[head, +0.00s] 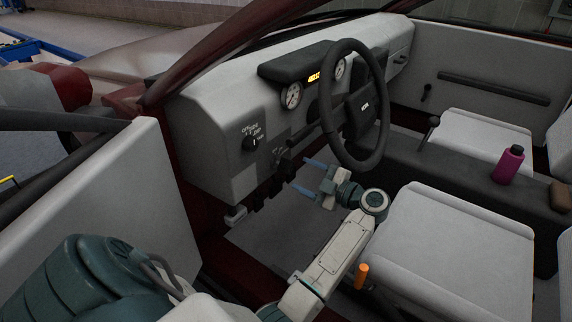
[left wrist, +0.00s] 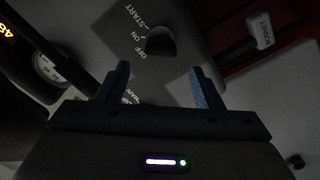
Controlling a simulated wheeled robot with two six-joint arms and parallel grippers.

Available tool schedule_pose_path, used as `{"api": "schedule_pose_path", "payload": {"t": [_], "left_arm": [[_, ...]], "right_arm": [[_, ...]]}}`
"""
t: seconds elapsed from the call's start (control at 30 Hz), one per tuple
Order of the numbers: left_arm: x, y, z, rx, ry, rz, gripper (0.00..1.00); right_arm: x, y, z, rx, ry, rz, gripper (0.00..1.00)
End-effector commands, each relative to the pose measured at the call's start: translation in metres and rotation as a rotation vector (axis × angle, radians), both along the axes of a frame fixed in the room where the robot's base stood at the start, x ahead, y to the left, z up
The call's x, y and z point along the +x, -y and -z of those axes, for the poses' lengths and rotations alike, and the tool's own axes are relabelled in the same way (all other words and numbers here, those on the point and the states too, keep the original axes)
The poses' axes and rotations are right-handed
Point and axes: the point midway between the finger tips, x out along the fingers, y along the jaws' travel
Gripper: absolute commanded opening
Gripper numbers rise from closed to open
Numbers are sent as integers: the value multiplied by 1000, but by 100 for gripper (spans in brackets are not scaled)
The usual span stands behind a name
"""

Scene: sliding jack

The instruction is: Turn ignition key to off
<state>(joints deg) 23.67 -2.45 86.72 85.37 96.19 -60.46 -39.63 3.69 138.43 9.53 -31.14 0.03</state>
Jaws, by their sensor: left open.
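The ignition switch shows in the left wrist view as a dark key or knob (left wrist: 160,42) on a grey panel. The words OFF, ON and START run beside it; I cannot tell which one it points to. My left gripper (head: 300,174) is open and empty below the dashboard, its two blue fingers pointing at the panel under the steering wheel. In the left wrist view the gripper (left wrist: 158,70) has the key just beyond its fingertips, roughly in line with the gap and apart from both fingers. My right gripper is not in view.
The steering wheel (head: 352,105) stands above and right of the gripper. A lamp knob (head: 249,143) sits on the dashboard to the left. A tag marked BONNET (left wrist: 265,42) is right of the key. The front seat (head: 445,255) and a magenta bottle (head: 508,165) are to the right.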

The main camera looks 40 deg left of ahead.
Motion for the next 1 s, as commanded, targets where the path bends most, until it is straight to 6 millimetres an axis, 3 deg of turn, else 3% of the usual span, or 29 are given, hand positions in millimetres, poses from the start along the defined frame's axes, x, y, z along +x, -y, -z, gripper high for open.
{"api": "schedule_pose_path", "payload": {"t": [0.1, 0.33, 0.5, 0.77, 0.8, 1.0], "left_arm": [[-3, -26, 0, 5, -1, -1, 60], [-7, -61, 0, 3, -1, 0, 60], [-8, -72, 0, 1, -1, 1, 60], [-8, -74, 0, 1, -1, 2, 60], [-8, -74, 0, 1, -1, 2, 58], [-8, -74, 0, 1, -1, 2, 19]], "right_arm": [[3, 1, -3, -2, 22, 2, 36], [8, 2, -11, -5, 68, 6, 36], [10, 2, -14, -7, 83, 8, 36], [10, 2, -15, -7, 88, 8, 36], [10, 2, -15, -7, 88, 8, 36], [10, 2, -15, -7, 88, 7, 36]]}}
